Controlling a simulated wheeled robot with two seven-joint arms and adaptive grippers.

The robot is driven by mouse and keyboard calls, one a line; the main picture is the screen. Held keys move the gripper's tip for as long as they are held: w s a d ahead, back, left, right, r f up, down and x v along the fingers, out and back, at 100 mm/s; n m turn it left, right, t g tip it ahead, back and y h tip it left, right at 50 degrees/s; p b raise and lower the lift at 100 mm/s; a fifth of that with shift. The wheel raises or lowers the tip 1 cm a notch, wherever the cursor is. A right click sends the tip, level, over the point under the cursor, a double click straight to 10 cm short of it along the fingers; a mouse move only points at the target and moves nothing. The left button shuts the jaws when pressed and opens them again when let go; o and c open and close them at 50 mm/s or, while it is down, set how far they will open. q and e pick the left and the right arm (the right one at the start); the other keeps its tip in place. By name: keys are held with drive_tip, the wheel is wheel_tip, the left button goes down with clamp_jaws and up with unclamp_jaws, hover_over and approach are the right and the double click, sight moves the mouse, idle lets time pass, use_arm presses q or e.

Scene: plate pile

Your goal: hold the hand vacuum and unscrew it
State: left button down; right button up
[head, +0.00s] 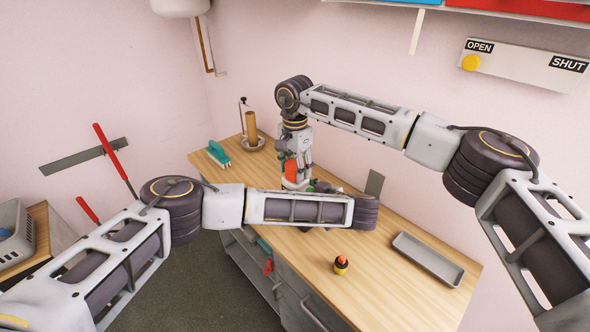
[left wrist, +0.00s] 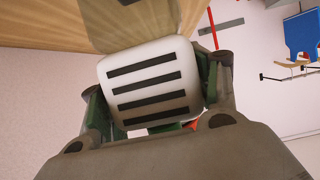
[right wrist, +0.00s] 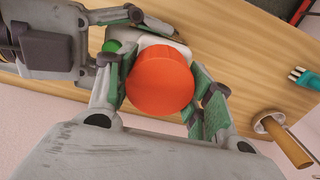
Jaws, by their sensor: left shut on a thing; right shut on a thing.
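The hand vacuum stands upright at the table's back. In the head view its orange-red top part (head: 291,171) shows below my right gripper (head: 296,156), and much of its lower body is hidden behind my left arm. My right gripper points down and is shut on the orange-red part (right wrist: 160,80), with a finger on each side. My left gripper (left wrist: 155,95) is shut on the white body (left wrist: 150,80) with dark slots, its green-padded fingers on both sides. In the head view the left gripper is mostly hidden behind its own forearm.
On the wooden table (head: 390,295) lie a grey tray (head: 428,260), a small yellow-and-black thing with an orange top (head: 340,266), a teal brush (head: 218,153) and a brown roll on a stand (head: 251,126). A panel marked OPEN and SHUT (head: 520,68) is on the wall.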

sight(295, 164)
use_arm(q)
drive_tip(key=shift+s+d+f, duration=0.1)
drive_tip(key=shift+d+f, duration=0.05)
use_arm(e)
drive_tip(key=shift+r, duration=0.9)
drive_tip(key=shift+r, duration=1.9)
use_arm(q)
drive_tip(key=c, duration=0.7)
unclamp_jaws()
drive_tip(key=o, duration=0.4)
use_arm(e)
drive_tip(key=shift+d, duration=0.1)
use_arm(q)
drive_tip(key=shift+d+r, duration=0.2)
drive_tip(key=shift+r, duration=0.05)
